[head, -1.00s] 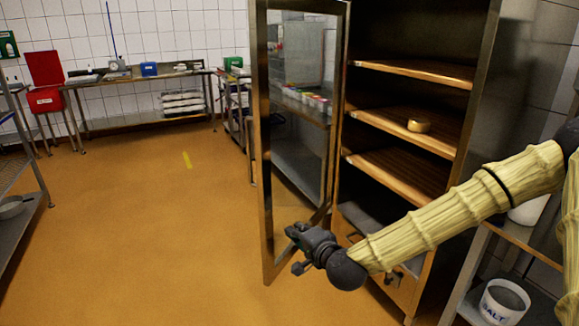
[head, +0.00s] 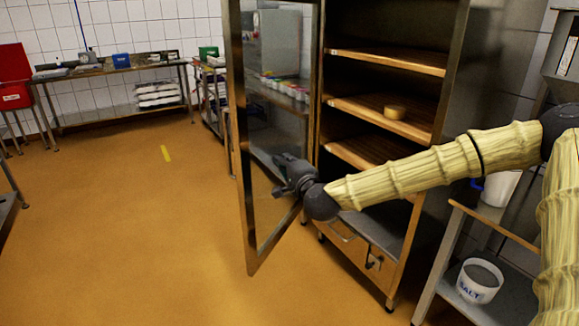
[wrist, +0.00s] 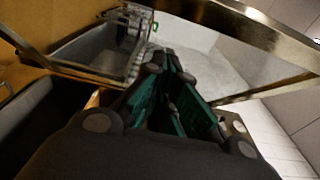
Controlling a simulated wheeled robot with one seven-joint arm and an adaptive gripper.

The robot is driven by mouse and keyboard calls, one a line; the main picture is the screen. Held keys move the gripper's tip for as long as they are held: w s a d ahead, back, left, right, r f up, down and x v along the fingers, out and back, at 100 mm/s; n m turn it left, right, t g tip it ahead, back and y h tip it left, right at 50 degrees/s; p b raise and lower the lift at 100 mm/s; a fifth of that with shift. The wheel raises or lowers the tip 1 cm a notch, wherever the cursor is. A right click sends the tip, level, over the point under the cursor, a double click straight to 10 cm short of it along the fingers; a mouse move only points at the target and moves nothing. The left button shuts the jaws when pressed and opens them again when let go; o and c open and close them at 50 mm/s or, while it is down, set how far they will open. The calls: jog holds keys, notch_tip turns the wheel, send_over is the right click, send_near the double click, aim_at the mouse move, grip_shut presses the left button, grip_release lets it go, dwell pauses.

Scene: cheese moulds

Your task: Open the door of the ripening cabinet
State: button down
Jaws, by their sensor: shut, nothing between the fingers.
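The ripening cabinet (head: 447,70) stands at the centre right in the head view. Its glass door (head: 235,120), framed in dark metal, stands wide open, swung out at the cabinet's left side. My gripper (head: 280,166) is in front of the lower half of the glass, on the door's inner side. Whether it touches the glass I cannot tell. In the wrist view the fingers (wrist: 170,62) are close together, with nothing held. The door's metal frame (wrist: 265,32) crosses the top right there.
A drawer (head: 350,240) is below. A stand with a salt tub (head: 480,281) is at the lower right. The orange floor (head: 130,230) to the left is clear.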

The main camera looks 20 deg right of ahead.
jog(key=w+a, duration=0.3)
jog(key=w, duration=0.2)
jog(key=shift+w+a+p, duration=0.15)
jog(key=shift+p, duration=0.2)
jog(key=shift+a, duration=0.1)
